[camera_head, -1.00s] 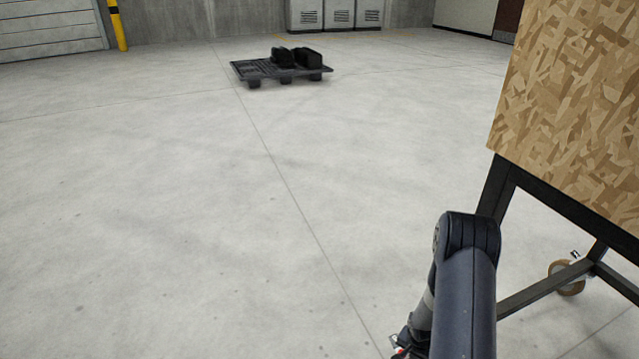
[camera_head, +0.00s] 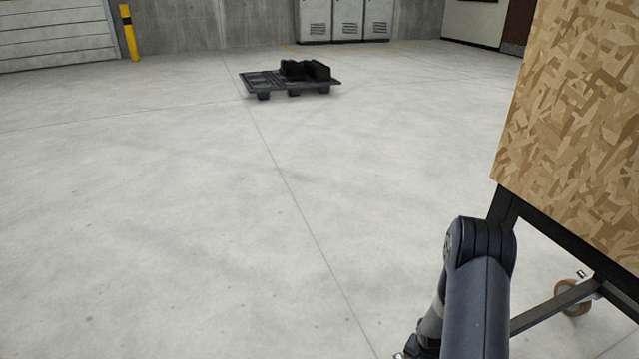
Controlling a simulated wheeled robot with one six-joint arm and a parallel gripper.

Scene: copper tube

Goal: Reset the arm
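My arm (camera_head: 476,295) shows at the lower right, with its dark elbow joint uppermost and a lighter link running down behind it to the bottom edge. My gripper is not clearly visible; the arm's far end is cut off at the bottom edge. No copper tube is in view.
A chipboard panel (camera_head: 575,130) on a dark wheeled frame (camera_head: 555,308) stands close at the right of my arm. A black pallet (camera_head: 262,82) with black objects (camera_head: 305,70) lies far back. A yellow post (camera_head: 129,32) and grey lockers (camera_head: 347,20) stand behind. The concrete floor between is clear.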

